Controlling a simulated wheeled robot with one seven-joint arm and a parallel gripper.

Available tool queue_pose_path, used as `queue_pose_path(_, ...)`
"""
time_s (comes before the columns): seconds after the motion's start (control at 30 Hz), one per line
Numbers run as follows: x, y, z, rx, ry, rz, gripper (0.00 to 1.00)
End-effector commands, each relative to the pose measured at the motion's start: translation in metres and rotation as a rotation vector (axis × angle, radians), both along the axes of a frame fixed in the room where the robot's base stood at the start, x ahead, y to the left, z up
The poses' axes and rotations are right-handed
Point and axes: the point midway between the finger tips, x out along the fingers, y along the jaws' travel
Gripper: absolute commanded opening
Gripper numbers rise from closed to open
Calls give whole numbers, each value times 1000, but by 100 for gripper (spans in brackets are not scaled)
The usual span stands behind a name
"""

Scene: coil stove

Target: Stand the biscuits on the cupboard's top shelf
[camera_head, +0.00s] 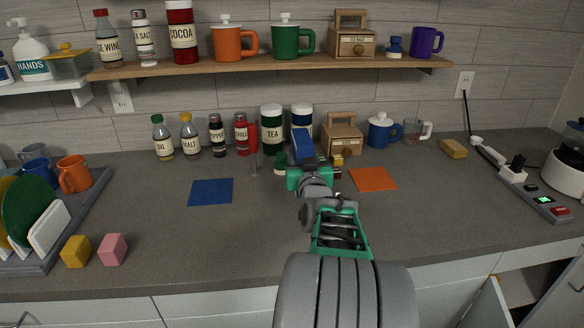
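My gripper (306,166) is over the middle of the counter, seen from behind, and its fingers are mostly hidden by its own body. A blue box-like thing (302,143) shows directly beyond it, slightly tilted. It may be the biscuits, but I can read no label on it. I cannot tell whether the fingers are around it. At the lower right, a cupboard door (489,304) stands open below the counter. The cupboard's top shelf is not visible.
Jars and bottles line the wall behind my gripper, including a tea tin (272,130). A wooden box (341,137) stands just right of it. A power strip (540,200) lies at right.

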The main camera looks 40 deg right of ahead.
Motion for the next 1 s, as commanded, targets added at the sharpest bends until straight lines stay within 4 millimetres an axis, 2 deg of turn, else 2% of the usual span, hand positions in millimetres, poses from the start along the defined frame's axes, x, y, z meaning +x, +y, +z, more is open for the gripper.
queue_pose_path(0.27, 2, -7, -42, 0, -2, -7, 0)
queue_pose_path(0.67, 1, -7, -45, -2, -3, -6, 0)
queue_pose_path(0.7, 1, -7, -45, 0, 0, -6, 43)
queue_pose_path(0.93, 1, -6, -44, 0, 0, -6, 62)
queue_pose_path(1.0, 1, -6, -44, 0, 0, -6, 63)
